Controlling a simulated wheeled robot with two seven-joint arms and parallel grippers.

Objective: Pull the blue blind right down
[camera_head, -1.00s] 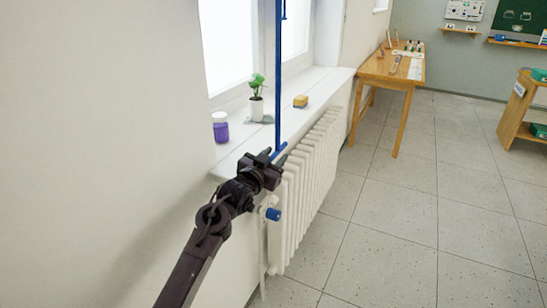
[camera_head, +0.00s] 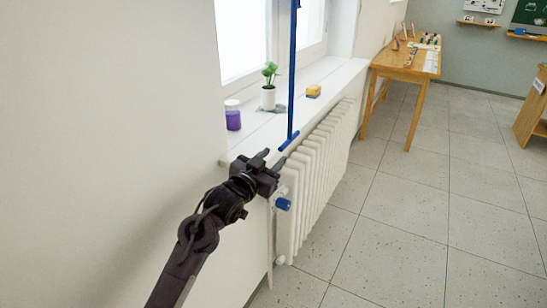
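A long blue pull rod (camera_head: 292,70) hangs in front of the window and ends in a short blue crossbar (camera_head: 289,141) just off the sill's front edge. The blind's cloth is not in view; a small blue piece shows at the top edge of the picture. My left gripper (camera_head: 272,157) is just below and left of the crossbar in the picture. Its two dark fingers are apart with nothing visible between them. Whether a finger touches the crossbar I cannot tell. My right gripper is not in view.
A white radiator (camera_head: 318,165) with a blue valve knob (camera_head: 283,204) stands below. A wooden table (camera_head: 405,62) is farther back. The tiled floor at right is clear.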

